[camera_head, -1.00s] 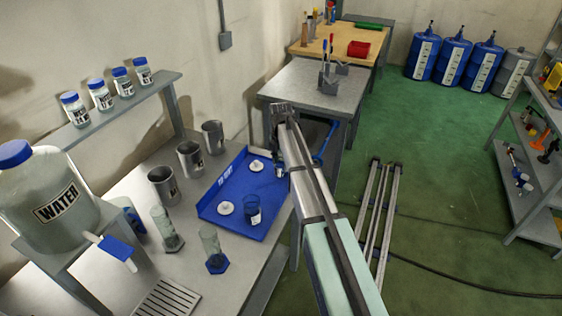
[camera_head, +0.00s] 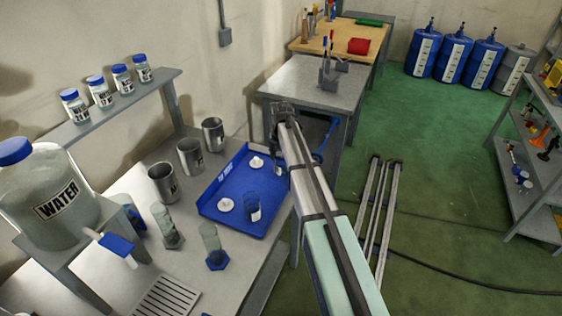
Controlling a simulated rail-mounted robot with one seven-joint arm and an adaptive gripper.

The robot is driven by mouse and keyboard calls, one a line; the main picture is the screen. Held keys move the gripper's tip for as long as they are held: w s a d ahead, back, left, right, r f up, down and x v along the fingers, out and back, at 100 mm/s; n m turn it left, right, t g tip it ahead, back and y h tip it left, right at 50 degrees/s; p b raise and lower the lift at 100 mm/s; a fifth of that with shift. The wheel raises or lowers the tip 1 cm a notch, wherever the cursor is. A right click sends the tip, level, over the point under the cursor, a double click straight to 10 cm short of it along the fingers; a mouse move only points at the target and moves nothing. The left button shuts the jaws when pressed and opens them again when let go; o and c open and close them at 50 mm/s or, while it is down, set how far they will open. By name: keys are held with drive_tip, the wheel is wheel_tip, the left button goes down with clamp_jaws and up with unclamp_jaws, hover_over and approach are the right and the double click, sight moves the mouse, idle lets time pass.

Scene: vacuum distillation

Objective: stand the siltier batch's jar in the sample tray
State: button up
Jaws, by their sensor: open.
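A blue tray (camera_head: 222,218) lies on the left bench. It holds two round white pieces and a small dark-blue container with a pale label (camera_head: 253,207). Several jars with blue lids and pale labels (camera_head: 101,95) stand in a row on the raised wall shelf; their label text is too small to read surely. Two clear cylinders, one on a dark base (camera_head: 165,226) and one on a blue base (camera_head: 212,245), stand in front of the tray. My gripper (camera_head: 277,168) is open, pointing down by the tray's far right edge, partly hidden by my arm. Which batch is siltier I cannot tell.
Several metal cups (camera_head: 189,157) stand left of the tray. A large WATER container (camera_head: 50,195) on a stand fills the left. A slotted grate (camera_head: 167,298) lies near the front. A grey table (camera_head: 300,85) stands beyond the tray.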

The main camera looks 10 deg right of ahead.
wheel_tip(320, 180, up, 16)
drive_tip(key=b, duration=0.5)
drive_tip(key=shift+w+d+b, duration=0.15)
drive_tip(key=shift+w+b, duration=0.05)
drive_tip(key=shift+b, duration=0.2)
drive_tip(key=shift+o, duration=0.4)
drive_tip(key=shift+r, duration=0.75)
